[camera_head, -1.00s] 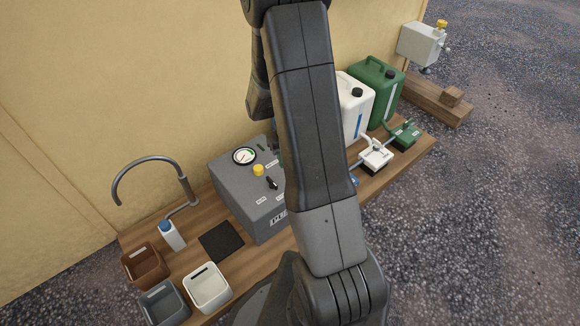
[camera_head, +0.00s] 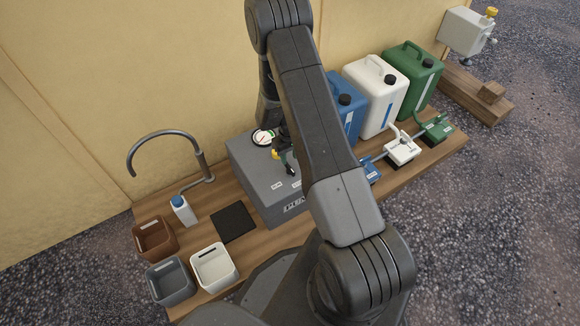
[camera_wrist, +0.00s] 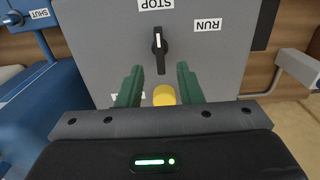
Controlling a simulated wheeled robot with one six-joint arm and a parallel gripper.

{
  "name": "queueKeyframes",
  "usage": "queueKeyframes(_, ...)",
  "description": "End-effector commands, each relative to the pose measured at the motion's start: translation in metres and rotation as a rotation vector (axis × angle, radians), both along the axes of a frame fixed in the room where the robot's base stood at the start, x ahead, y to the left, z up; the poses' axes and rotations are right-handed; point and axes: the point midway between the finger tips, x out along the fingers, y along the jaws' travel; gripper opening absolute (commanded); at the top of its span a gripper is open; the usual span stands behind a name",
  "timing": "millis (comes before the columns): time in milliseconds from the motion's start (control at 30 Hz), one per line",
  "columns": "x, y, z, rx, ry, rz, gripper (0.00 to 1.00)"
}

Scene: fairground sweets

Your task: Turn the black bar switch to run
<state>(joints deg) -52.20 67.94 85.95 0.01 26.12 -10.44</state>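The black bar switch (camera_wrist: 160,50) is on the top face of the grey control box (camera_wrist: 90,45). In the wrist view its bar stands upright in the picture, with a white mark at the end toward the STOP label (camera_wrist: 155,4). The RUN label (camera_wrist: 207,25) is to its upper right. My gripper (camera_wrist: 160,67) is open and empty; its green fingertips are either side of the line of the bar, near its lower end. I cannot tell how far above the face they are. The switch (camera_head: 291,169) also shows in the head view, beside the fingers.
A yellow knob (camera_wrist: 164,95) shows between my fingers. A gauge (camera_head: 262,138) is on the box. Blue, white (camera_head: 375,95) and green (camera_head: 411,78) canisters stand to the right. Bins, a bottle (camera_head: 183,210) and a curved pipe (camera_head: 165,133) are to the left.

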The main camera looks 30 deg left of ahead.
Motion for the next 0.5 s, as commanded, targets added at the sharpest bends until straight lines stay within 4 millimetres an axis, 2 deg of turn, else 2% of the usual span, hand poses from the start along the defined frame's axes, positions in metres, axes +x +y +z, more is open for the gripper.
queueKeyframes(33, -0.001, -0.001, -0.014, -0.003, 0.003, 0.0, 0.33)
queueKeyframes(200, 0.0, -0.001, -0.042, -0.002, 0.001, 0.0, 0.33)
queueKeyframes(333, 0.0, 0.0, -0.055, 0.0, 0.0, 0.0, 0.33)
queueKeyframes(500, 0.0, 0.0, -0.061, 0.0, 0.0, 0.0, 0.33)
